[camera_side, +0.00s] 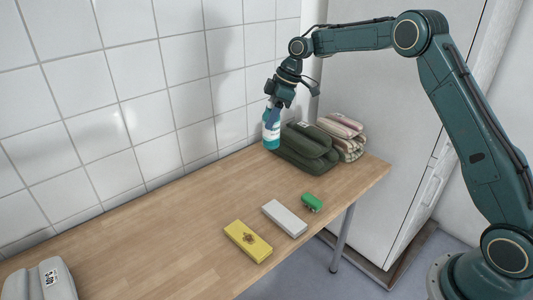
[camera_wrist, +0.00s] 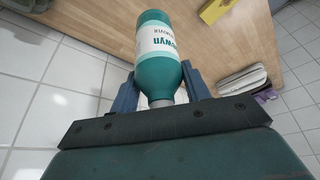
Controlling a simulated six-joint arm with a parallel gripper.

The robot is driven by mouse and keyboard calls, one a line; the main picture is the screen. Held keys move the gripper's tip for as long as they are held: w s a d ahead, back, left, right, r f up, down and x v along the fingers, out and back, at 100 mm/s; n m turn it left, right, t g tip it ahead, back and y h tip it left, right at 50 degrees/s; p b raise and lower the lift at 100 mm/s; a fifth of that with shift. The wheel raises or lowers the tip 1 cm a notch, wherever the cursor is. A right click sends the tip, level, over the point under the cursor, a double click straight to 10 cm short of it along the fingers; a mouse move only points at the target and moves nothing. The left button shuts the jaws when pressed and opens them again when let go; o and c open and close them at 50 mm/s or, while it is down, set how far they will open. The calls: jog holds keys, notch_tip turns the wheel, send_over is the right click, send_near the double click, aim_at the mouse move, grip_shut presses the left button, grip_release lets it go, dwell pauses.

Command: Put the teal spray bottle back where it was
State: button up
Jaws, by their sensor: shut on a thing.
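The teal spray bottle (camera_side: 271,130) with a white label is held in my gripper (camera_side: 272,104) above the far end of the wooden table, close to the tiled wall. It hangs roughly upright in the side view. In the wrist view the bottle (camera_wrist: 158,60) sits between the two fingers of my gripper (camera_wrist: 160,90), which are shut on its neck end. Its label shows dark lettering, partly readable. Whether the bottle's base touches the table is hard to tell from the side view.
Dark green folded cloth (camera_side: 306,146) lies just right of the bottle, with striped folded cloth (camera_side: 342,136) beside it. A yellow box (camera_side: 248,241), a white box (camera_side: 285,218) and a green item (camera_side: 311,202) lie nearer the front edge. A grey bundle (camera_side: 40,281) is front left. The table's middle-left is clear.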

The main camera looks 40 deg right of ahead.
jog(key=s+d, duration=0.2)
jog(key=d, duration=0.5)
notch_tip(320, 180, down, 16)
jog(key=shift+r, duration=0.25)
jog(key=shift+f, duration=0.1)
jog(key=shift+f, duration=2.05)
jog(key=shift+f, duration=0.1)
jog(key=o, duration=1.2)
